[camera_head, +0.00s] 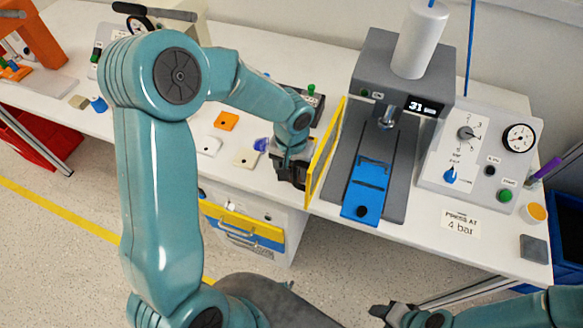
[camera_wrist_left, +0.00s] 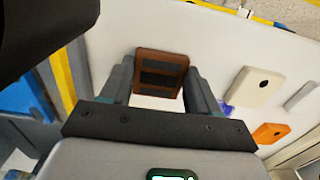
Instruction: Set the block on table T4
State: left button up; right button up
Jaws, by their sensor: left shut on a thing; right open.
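My left gripper (camera_head: 292,180) is over the white table (camera_head: 330,208), just left of a yellow guard panel. In the left wrist view its two fingers (camera_wrist_left: 160,92) are shut on a brown block (camera_wrist_left: 161,57) with dark slots. The block is mostly hidden by the gripper in the head view. I cannot tell whether it touches the tabletop. No T4 label is readable. My right gripper (camera_head: 388,312) is open and low at the bottom of the head view, in front of the table.
A grey press (camera_head: 385,70) with a blue slide (camera_head: 367,185) stands right of the yellow panel (camera_head: 327,150). A control box (camera_head: 480,155) with a knob, gauge and buttons is further right. Orange (camera_head: 226,120), white (camera_head: 208,145) and beige (camera_head: 245,157) tiles lie left of the left gripper.

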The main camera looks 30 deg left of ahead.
pick_arm(q)
jog(key=shift+f, duration=0.15)
jog(key=o, duration=1.1)
jog(key=shift+c, duration=0.2)
notch_tip(320, 180, up, 12)
jog(key=shift+p, duration=0.3)
